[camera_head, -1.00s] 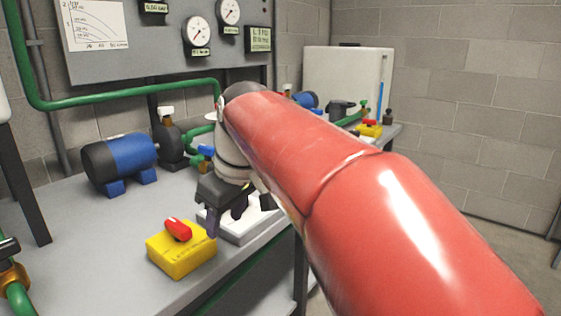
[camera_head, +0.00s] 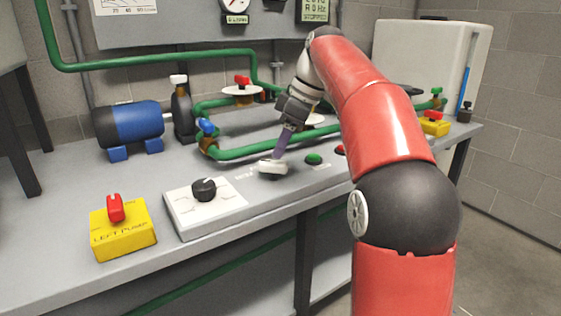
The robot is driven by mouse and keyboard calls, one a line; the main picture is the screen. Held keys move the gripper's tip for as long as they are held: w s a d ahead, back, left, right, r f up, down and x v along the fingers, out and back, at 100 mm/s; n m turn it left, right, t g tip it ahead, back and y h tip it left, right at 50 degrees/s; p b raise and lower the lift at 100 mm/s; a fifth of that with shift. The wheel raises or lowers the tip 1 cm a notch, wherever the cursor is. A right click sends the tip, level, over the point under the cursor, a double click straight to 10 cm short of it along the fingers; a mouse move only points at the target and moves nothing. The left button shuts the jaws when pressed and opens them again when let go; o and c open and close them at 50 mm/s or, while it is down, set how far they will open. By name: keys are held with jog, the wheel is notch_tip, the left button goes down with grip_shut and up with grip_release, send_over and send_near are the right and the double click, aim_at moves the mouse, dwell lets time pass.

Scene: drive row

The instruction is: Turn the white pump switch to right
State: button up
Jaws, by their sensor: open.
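The white pump switch (camera_head: 268,169) is a low white knob on a dark base on the bench top, near the middle of the head view. Small labels lie on the bench near it; I cannot read them. My gripper (camera_head: 280,155) points down at the switch, its purple fingers at the knob's right part. The gripper is open. The fingers overlap in this view, so I cannot tell whether they straddle the knob or touch it.
A yellow box marked LEFT PUMP with a red handle (camera_head: 116,209) and a white panel with a black knob (camera_head: 205,189) are to the left. A green button (camera_head: 313,159) is right of the switch. Green pipes (camera_head: 250,153) run behind it. A blue motor (camera_head: 133,124) stands back left.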

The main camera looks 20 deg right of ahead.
aim_at(274, 161)
jog(key=b+x, duration=0.1)
jog(key=x, duration=0.4)
jog(key=shift+c, duration=0.2)
jog(key=c, duration=0.9)
